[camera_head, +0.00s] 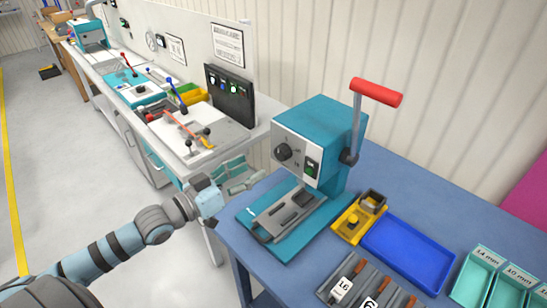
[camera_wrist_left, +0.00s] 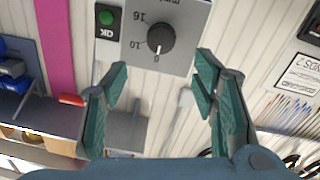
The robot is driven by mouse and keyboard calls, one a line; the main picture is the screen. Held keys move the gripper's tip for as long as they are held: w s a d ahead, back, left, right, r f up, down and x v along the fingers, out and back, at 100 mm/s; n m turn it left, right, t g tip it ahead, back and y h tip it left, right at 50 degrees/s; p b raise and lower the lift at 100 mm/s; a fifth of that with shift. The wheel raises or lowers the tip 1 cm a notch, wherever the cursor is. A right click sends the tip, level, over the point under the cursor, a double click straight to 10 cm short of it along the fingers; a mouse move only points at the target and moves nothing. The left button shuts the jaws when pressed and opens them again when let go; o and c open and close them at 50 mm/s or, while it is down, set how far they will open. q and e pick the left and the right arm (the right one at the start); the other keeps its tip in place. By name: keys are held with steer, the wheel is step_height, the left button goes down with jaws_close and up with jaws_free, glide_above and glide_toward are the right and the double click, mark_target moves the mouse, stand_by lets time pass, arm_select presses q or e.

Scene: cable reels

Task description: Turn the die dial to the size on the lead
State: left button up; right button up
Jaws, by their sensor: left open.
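The die dial (camera_head: 283,152) is a round black knob on the grey front of the teal press (camera_head: 318,128). In the left wrist view the dial (camera_wrist_left: 160,38) shows tilted markings that look like 16, 10 and 6, and its white pointer mark appears to point at the 6. My left gripper (camera_head: 241,173) is open, in front of and to the left of the press. In the wrist view its teal fingers (camera_wrist_left: 160,75) are spread, with the dial beyond them, not between them. Leads with white tags lie in a grey rack; one tag (camera_head: 341,286) appears to read 16.
A green button (camera_head: 310,170) sits beside the dial, and a red-handled lever (camera_head: 377,92) rises at the press's right. A yellow fixture (camera_head: 347,226), a blue tray (camera_head: 445,266) and teal size-labelled bins (camera_head: 474,278) share the blue bench. Another workbench stands behind left.

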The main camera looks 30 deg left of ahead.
mark_target(279, 156)
arm_select(q)
steer(key=b+x, duration=0.1)
steer(key=x, duration=0.1)
steer(key=b+x, duration=0.1)
steer(key=x, duration=0.2)
steer(key=f+b+x, duration=0.1)
steer(key=b+x, duration=0.1)
steer(key=x, duration=0.1)
steer(key=shift+w+f, duration=0.1)
steer(key=shift+w, duration=0.15)
steer(key=shift+w+d, duration=0.25)
steer(key=shift+w, duration=0.15)
steer(key=shift+s, duration=0.1)
arm_select(e)
step_height(279, 156, down, 6)
arm_select(q)
steer(key=c, duration=1.2)
arm_select(e)
steer(key=shift+w+d, duration=0.1)
